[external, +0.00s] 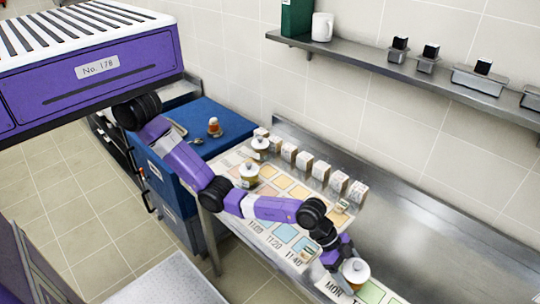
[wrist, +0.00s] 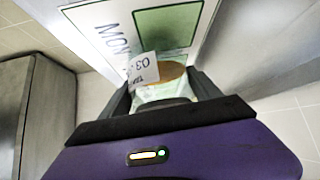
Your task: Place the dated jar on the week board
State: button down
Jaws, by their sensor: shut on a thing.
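The week board (external: 333,290), white with "MON" lettering and green squares, lies under or just beyond the jar at the lower edge. In the wrist view the board (wrist: 105,42) shows a green-framed square behind the jar. I cannot tell whether the jar touches it.
The steel counter (external: 420,240) is clear at right.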

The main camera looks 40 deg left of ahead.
jog(key=shift+f, duration=0.25)
jog(key=shift+f, duration=0.1)
jog(key=shift+c, duration=0.7)
grip_release()
jog(key=shift+f, duration=0.15)
jog(key=shift+r, duration=0.25)
jog(key=v, duration=1.2)
